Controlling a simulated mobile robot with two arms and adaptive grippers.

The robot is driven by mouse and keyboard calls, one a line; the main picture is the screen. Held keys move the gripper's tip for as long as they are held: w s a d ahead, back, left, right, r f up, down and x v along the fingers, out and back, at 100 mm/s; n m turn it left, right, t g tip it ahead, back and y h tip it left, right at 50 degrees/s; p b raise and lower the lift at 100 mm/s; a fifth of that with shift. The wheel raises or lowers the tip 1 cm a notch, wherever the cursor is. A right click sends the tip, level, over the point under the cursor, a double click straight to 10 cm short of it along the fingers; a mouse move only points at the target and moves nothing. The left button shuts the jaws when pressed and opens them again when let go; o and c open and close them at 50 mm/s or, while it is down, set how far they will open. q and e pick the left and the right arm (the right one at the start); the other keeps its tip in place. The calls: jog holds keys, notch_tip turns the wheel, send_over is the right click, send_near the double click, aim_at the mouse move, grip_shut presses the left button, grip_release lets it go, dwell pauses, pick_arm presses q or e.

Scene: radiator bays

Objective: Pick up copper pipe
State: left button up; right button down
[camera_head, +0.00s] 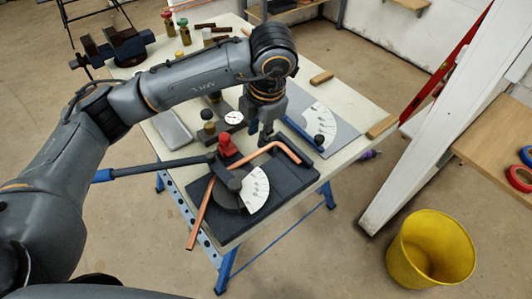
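The copper pipe (201,213) is bent and lies in the pipe bender (228,190) on a black base on the workbench. One leg hangs past the base's front-left edge; the other (272,146) runs to the right and bends at its end. My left gripper (266,141) points down just behind the right-hand leg, close to it. I cannot tell whether it touches the pipe or how far its fingers are apart. My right gripper is not in view.
The bender's long handle (150,169) with a blue grip sticks out left. A second bender with a white scale (318,128) lies behind right. A vise (120,45) and bottles stand at the back. A yellow bucket (432,250) and a leaning white panel (440,110) are at right.

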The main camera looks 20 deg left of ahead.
aim_at(254, 154)
pick_arm(q)
jog(key=p+x, duration=0.2)
jog(key=x, duration=0.6)
jog(key=shift+w+a+f, duration=0.15)
jog(key=shift+f, duration=0.35)
jog(key=shift+c, duration=0.4)
grip_shut()
